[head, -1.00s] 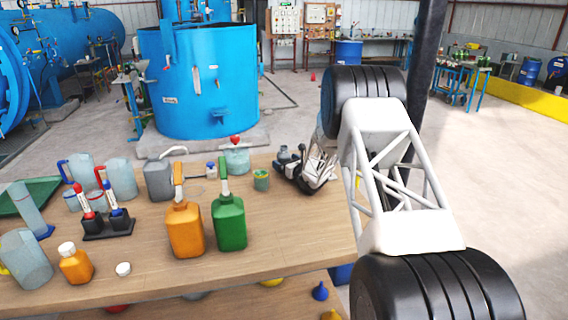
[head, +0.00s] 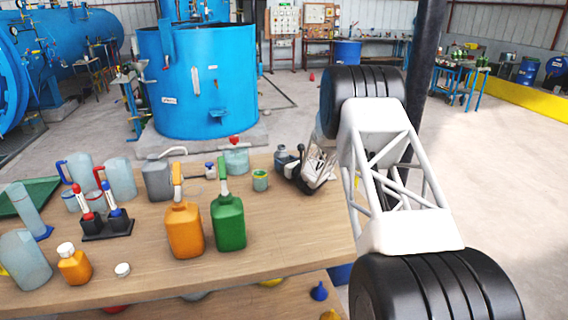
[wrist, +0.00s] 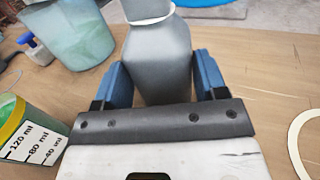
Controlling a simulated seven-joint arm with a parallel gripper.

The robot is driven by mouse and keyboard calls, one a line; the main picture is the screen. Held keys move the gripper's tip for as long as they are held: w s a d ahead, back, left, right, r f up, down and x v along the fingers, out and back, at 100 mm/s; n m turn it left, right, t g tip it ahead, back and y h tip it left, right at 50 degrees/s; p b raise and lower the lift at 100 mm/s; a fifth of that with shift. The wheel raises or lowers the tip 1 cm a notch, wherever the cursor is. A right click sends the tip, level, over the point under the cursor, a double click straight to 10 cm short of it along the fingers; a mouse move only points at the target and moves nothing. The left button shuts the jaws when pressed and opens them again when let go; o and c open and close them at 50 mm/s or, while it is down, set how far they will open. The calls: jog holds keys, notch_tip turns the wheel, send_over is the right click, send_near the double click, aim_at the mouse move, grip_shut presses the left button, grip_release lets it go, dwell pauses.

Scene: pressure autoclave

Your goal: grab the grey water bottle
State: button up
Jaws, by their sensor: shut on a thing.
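The grey water bottle (wrist: 158,62) stands upright between the blue finger pads of my gripper (wrist: 163,84) in the wrist view. My gripper is shut on its body, with one pad on each side. In the head view the bottle (head: 282,156) shows at the far right part of the table, partly hidden behind my gripper (head: 292,166). The bottle's base is hidden in the wrist view.
A green measuring cup (head: 260,181) stands just left of my gripper, with a translucent beaker (head: 236,162) behind it. A green canister (head: 229,222) and an orange canister (head: 184,230) stand nearer the front. The wooden table (head: 290,225) is clear at its front right.

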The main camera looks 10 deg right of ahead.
aim_at(283, 152)
jog(key=shift+r, duration=0.1)
jog(key=shift+r, duration=0.75)
notch_tip(283, 152, up, 2)
jog(key=shift+r, duration=0.1)
jog(key=s+a+r, duration=0.1)
jog(key=s, duration=1.5)
jog(key=shift+a, duration=0.2)
jog(key=shift+r, duration=0.1)
jog(key=shift+w+r, duration=0.1)
jog(key=shift+r, duration=0.05)
